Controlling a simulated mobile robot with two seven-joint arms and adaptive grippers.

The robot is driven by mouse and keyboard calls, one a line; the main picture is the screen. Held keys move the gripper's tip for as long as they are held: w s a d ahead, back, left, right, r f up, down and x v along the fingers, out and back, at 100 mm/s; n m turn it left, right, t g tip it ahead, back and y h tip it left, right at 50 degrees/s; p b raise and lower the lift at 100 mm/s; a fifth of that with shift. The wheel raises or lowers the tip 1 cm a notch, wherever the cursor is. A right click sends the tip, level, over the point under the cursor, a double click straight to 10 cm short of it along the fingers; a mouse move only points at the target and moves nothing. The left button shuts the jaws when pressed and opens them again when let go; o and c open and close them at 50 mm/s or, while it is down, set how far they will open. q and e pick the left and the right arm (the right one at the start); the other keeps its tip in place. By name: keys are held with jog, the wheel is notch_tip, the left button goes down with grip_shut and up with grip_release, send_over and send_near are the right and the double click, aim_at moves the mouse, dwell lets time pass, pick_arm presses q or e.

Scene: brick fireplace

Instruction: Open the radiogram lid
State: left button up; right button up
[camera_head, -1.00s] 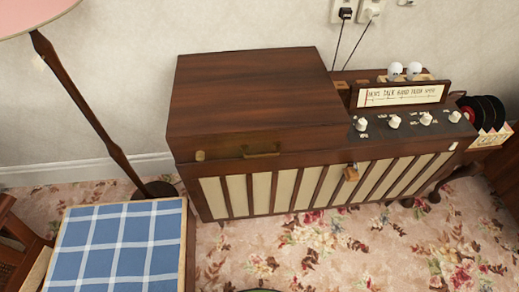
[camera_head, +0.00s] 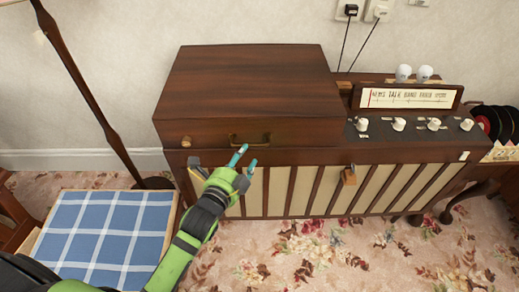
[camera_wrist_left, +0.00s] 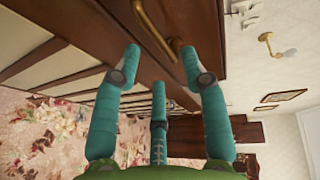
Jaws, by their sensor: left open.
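The radiogram is a long dark wooden cabinet with a slatted cream front (camera_head: 305,187). Its lid (camera_head: 245,85), on the left half of the top, is shut. A brass handle (camera_head: 250,138) sits on the lid's front face. My left gripper (camera_head: 222,165), with teal fingers, is open and empty, in front of the cabinet just below and left of the handle. In the left wrist view the brass handle (camera_wrist_left: 152,28) lies just beyond the spread fingertips (camera_wrist_left: 160,55), and I see no grip on it. My right gripper is not in view.
Control knobs (camera_head: 398,124) and a dial panel (camera_head: 410,97) are right of the lid. A blue checked seat (camera_head: 108,235) and a lamp post (camera_head: 90,95) stand at left. Floral carpet lies in front.

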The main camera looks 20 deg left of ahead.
pick_arm(q)
jog(key=x, duration=0.6)
grip_shut()
